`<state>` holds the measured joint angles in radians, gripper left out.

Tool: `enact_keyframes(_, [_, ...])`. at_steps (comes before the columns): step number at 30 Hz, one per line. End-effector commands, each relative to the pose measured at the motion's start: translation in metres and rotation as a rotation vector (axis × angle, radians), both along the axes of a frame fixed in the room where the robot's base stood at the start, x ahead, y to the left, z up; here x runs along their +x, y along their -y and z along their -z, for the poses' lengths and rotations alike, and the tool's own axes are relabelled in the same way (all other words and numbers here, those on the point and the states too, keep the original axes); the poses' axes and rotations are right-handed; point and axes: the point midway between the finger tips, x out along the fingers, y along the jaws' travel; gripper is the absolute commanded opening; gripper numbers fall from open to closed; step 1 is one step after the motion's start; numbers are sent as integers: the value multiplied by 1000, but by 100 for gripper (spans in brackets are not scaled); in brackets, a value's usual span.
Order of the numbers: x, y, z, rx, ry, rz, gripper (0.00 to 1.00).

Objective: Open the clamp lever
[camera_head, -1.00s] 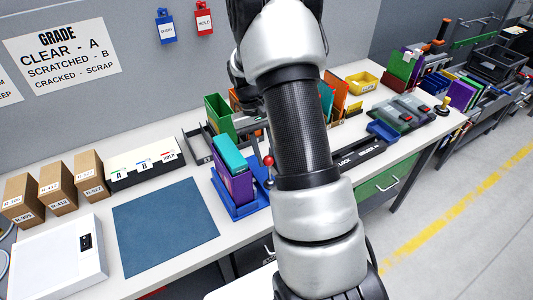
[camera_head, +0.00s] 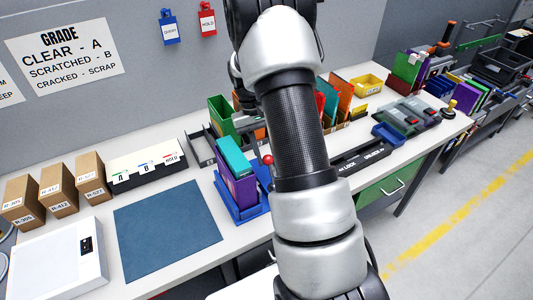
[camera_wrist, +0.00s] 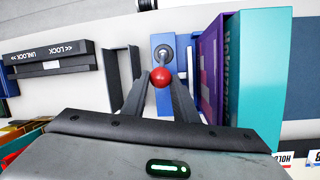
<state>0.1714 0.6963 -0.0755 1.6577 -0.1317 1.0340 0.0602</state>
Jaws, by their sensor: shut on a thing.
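The clamp lever has a red ball knob (camera_head: 267,159). It stands beside a blue clamp fixture (camera_head: 240,212) on the bench, which holds upright purple (camera_head: 241,189) and teal (camera_head: 233,153) book-like pieces. In the wrist view the red knob (camera_wrist: 161,77) sits between the two dark fingertips of my gripper (camera_wrist: 160,84), which is shut on it. A grey round fitting shows just beyond the knob, over the blue fixture. In the head view my arm hides the gripper and part of the lever's surroundings.
A black bar marked LOCK and UNLOCK (camera_head: 358,159) lies right of my arm. A green bin (camera_head: 221,117) and a grey rack (camera_head: 201,146) stand behind the fixture. A blue mat (camera_head: 167,230) lies clear at left. Coloured folders (camera_head: 342,98) stand at the back right.

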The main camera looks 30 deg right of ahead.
Motion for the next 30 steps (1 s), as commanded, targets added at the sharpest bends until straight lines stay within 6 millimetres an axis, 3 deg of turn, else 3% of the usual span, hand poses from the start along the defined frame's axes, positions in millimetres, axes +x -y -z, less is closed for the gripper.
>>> enact_keyframes(3, [4, -5, 3, 8, 9, -5, 4])
enact_keyframes(4, [4, -5, 3, 8, 9, -5, 31])
enact_keyframes(6, [3, -5, 3, 7, 8, -5, 43])
enact_keyframes(19, [5, -3, -8, 2, 6, -2, 44])
enact_keyframes(23, [11, -5, -30, 2, 9, -3, 44])
enact_keyframes(30, [27, -12, -87, 2, 11, -4, 44])
